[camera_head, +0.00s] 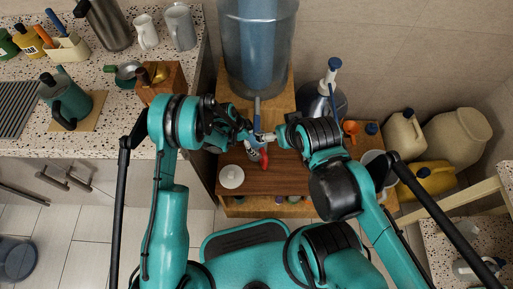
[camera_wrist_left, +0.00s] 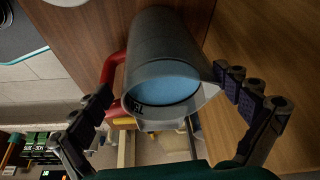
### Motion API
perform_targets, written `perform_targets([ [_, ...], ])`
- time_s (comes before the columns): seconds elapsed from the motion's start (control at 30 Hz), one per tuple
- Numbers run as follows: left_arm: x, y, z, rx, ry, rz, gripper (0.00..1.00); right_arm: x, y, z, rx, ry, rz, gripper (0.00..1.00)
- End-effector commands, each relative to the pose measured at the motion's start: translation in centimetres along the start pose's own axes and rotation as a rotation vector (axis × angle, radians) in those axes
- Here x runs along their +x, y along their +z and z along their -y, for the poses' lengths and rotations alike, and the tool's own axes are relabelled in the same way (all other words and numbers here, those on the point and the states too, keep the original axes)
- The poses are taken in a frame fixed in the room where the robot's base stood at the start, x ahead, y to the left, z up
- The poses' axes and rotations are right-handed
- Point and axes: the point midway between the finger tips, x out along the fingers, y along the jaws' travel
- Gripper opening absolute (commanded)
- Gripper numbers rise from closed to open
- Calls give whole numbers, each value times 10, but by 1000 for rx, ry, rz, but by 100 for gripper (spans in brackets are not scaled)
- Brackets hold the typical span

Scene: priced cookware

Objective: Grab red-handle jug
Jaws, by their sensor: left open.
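The jug is grey and translucent with a red handle and blue inside. In the left wrist view the jug (camera_wrist_left: 165,55) lies between my spread fingers, its mouth facing the camera and its red handle (camera_wrist_left: 112,80) on the left. My left gripper (camera_wrist_left: 166,82) is open around it; whether a finger touches it is unclear. In the head view the jug (camera_head: 254,153) is small and partly hidden on the brown wooden cabinet, below my left gripper (camera_head: 250,137). My right gripper (camera_head: 270,138) is close on its right side; its fingers are too small to read.
A large clear water bottle (camera_head: 258,45) stands directly behind the grippers. A white round lid or dish (camera_head: 231,177) lies on the cabinet top (camera_head: 285,180). A dark jug with a blue-white top (camera_head: 322,100) stands right. A speckled counter (camera_head: 110,135) is at left.

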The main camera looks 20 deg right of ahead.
Motion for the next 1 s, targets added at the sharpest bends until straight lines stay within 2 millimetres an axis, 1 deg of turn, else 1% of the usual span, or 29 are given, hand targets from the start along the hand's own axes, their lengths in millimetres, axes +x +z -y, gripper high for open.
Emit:
perform_targets([
  [0.17,20,6,1,-1,0,0,100,11,8,0,0,0,0,100],
  [0.27,37,11,1,-1,-1,0,100,20,14,0,0,0,0,100],
  [0.37,50,10,1,-1,-1,0,100,24,17,0,0,0,0,100],
  [0.43,54,9,1,-2,-1,0,100,25,18,0,0,0,0,100],
  [0.63,52,8,1,-3,-1,0,100,23,17,0,0,0,0,100],
  [0.93,52,8,1,-3,-1,0,21,24,17,0,0,0,0,100],
  [1.0,52,8,2,-3,-1,-1,21,24,17,0,0,0,0,100],
])
